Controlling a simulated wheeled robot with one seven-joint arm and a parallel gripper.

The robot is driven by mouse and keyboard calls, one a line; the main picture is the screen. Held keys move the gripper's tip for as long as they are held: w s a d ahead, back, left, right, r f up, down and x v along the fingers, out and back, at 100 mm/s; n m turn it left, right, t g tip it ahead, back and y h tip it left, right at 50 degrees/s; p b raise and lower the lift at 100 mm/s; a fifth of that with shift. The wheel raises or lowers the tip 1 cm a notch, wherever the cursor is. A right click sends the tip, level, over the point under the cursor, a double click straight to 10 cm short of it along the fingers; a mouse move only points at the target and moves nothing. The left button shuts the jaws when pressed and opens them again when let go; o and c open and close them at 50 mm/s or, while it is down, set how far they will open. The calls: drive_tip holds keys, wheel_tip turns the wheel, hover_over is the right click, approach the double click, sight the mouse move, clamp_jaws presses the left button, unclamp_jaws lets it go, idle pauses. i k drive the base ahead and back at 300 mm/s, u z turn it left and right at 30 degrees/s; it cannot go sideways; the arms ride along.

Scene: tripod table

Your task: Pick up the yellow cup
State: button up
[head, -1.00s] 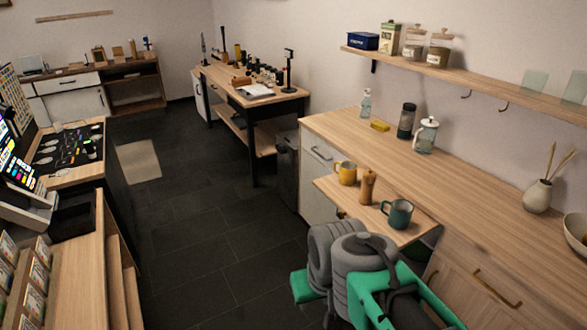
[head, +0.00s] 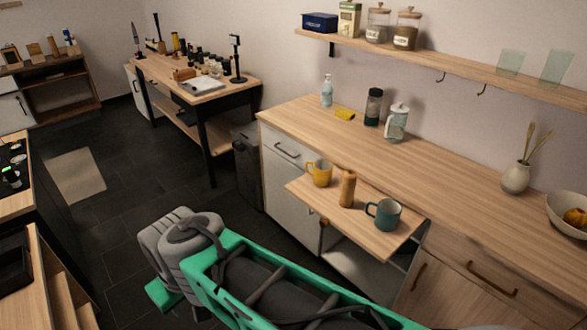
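The yellow cup (head: 320,174) stands upright at the far left corner of a small wooden board (head: 335,212) that juts out from the counter front. A brown wooden mill (head: 347,189) stands just to its right, and a teal mug (head: 385,214) stands further right on the same board. My arm, green and grey, crosses the bottom of the head view, in front of the board and apart from the cup. The fingers of my gripper cannot be made out in this view.
The long wooden counter (head: 440,165) behind the board holds a soap bottle (head: 327,91), a yellow sponge (head: 345,114), a dark flask (head: 374,107) and a glass press (head: 397,122). A wall shelf (head: 440,65) hangs above. Dark floor is clear to the left of the board.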

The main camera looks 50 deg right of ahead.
sight(322, 174)
drive_tip(key=z, duration=0.15)
drive_tip(key=i, duration=0.85)
drive_tip(key=z, duration=0.95)
drive_tip(key=i, duration=0.55)
drive_tip(key=z, duration=0.4)
